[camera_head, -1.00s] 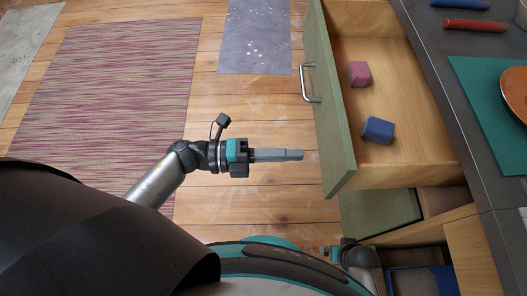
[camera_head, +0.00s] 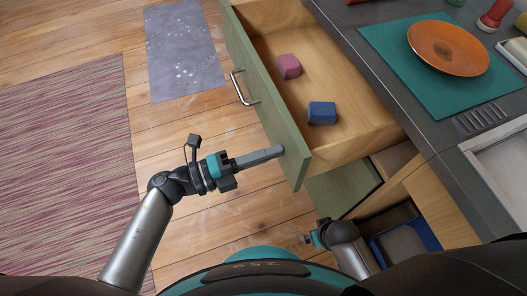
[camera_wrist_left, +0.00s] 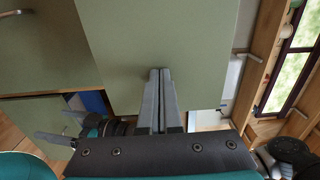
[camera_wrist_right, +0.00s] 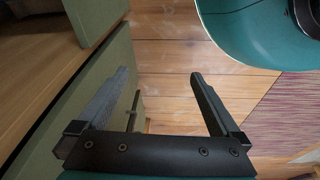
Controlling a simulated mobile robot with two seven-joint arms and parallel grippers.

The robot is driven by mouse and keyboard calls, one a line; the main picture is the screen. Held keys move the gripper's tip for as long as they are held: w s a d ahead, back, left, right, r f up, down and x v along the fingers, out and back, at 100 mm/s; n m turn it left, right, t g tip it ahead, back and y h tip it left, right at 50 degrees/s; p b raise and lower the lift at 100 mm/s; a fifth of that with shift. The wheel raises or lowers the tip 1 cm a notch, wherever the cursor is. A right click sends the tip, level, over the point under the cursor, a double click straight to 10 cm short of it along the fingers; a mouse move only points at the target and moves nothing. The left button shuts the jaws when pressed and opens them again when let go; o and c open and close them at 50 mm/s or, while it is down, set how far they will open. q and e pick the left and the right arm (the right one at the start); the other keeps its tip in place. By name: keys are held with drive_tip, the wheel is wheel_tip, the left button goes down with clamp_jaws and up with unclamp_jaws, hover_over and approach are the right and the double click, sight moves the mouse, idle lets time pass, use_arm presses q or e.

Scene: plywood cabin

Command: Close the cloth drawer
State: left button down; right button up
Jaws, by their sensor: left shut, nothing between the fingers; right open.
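The drawer (camera_head: 350,155) with a green front (camera_head: 262,108) stands pulled out from the counter. A pink folded cloth (camera_head: 288,67) and a blue folded cloth (camera_head: 321,113) lie inside it. Its metal handle (camera_head: 243,87) is on the front's outer face. My left gripper (camera_head: 280,151) is shut and empty, its tips at the near end of the drawer front; I cannot tell if they touch. In the left wrist view the shut fingers (camera_wrist_left: 160,75) point at the green panel. My right gripper (camera_wrist_right: 165,85) is open and empty, low beside a green front (camera_wrist_right: 95,100).
An orange plate (camera_head: 448,47) on a green mat (camera_head: 400,50) sits on the dark counter. Below the drawer, an open lower compartment holds a blue bin (camera_head: 405,240). Rugs (camera_head: 60,160) lie on the wooden floor at left, which is otherwise clear.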

sight(356, 124)
use_arm(q)
drive_tip(key=x, duration=1.2)
drive_tip(key=b+x, duration=0.1)
drive_tip(key=x, duration=0.6)
drive_tip(key=shift+w, duration=0.1)
drive_tip(key=shift+w+d+r, duration=0.1)
drive_tip(key=shift+w+d, duration=0.05)
drive_tip(key=shift+d, duration=0.4)
use_arm(e)
drive_tip(key=r, duration=0.1)
drive_tip(key=w+a+r, duration=0.1)
drive_tip(key=shift+a+r, duration=0.1)
drive_tip(key=shift+r, duration=0.25)
use_arm(q)
drive_tip(key=shift+d+r, duration=0.1)
drive_tip(key=shift+r, duration=0.05)
